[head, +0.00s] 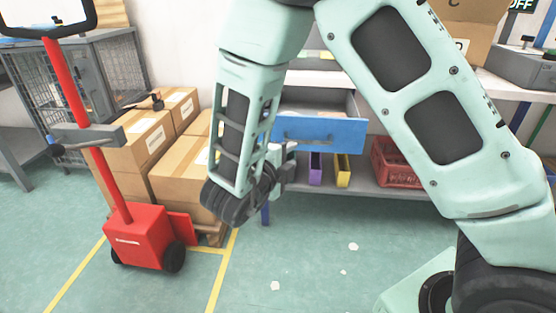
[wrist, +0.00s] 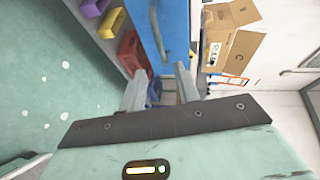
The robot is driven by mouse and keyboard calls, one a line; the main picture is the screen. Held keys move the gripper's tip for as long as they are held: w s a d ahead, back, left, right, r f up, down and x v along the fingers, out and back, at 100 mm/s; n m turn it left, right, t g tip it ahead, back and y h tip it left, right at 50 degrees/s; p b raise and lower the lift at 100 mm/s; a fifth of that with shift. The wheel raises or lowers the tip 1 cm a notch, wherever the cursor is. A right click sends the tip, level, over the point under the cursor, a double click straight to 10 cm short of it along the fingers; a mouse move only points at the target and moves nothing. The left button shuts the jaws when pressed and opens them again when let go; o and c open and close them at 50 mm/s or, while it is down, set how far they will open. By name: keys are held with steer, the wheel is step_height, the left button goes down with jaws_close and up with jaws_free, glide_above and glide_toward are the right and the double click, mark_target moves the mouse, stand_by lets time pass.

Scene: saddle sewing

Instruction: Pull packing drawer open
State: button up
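The packing drawer has a blue front (head: 320,132) and stands pulled out from under the bench, with its grey interior showing behind the front. My gripper (head: 286,154) is at the left end of the front, partly hidden by my own wrist. In the wrist view my gripper (wrist: 161,72) is open, its two grey fingers apart near the lower end of the drawer front. I cannot tell whether a finger touches the drawer.
A shelf below the drawer holds a purple bin (head: 315,169), a yellow bin (head: 343,170) and a red crate (head: 394,163). Cardboard boxes (head: 150,142) on a pallet and a red pallet truck (head: 136,237) stand left. The green floor in front has white scraps.

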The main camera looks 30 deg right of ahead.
steer(key=v, duration=0.5)
stand_by(0.4)
